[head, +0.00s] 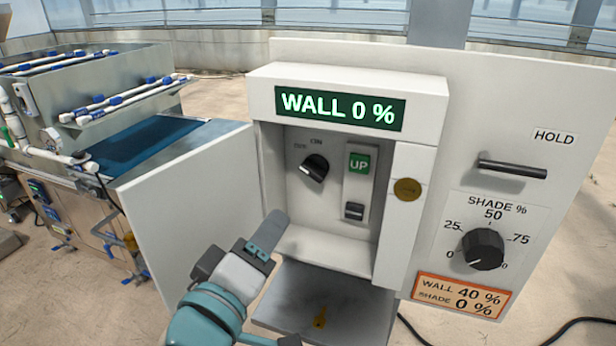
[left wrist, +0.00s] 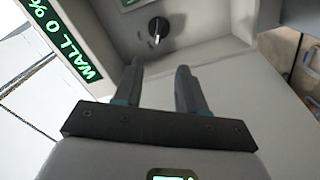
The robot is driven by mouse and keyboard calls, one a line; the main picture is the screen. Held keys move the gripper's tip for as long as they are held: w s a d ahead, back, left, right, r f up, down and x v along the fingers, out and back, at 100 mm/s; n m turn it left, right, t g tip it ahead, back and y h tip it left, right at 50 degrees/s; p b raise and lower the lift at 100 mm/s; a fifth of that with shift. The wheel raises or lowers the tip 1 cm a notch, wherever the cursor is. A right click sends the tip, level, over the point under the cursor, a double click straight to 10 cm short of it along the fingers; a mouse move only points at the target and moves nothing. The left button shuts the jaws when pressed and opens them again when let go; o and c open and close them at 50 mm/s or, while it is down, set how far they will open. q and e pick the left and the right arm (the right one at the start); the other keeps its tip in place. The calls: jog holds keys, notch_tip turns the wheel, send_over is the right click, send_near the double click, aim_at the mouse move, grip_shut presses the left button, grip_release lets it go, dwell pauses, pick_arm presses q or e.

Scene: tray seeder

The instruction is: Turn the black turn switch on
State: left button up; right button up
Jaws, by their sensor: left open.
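The black turn switch (head: 314,168) is a round knob on the back wall of the open control box, with small lettering above it, "ON" at its upper right. In the left wrist view the switch (left wrist: 158,28) is beyond my fingertips. My left gripper (head: 264,235) is at the box's open front, below and left of the switch, apart from it. Its two fingers (left wrist: 158,72) are spread with nothing between them. My right gripper is not in view.
The box's white door (head: 190,220) hangs open at left. A green "UP" label (head: 359,163) and small black rocker (head: 354,211) sit right of the switch. The display (head: 340,108) reads "WALL 0 %". The shade dial (head: 483,249) and black handle (head: 512,168) are farther right.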

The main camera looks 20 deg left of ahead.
aim_at(311, 175)
pick_arm(q)
jog(key=w, duration=0.9)
jog(key=w+d+p, duration=0.1)
jog(key=w, duration=0.4)
jog(key=shift+w+r, duration=0.1)
jog(key=shift+w, duration=0.1)
jog(key=shift+w+a, duration=0.15)
jog(key=shift+w, duration=0.4)
grip_shut()
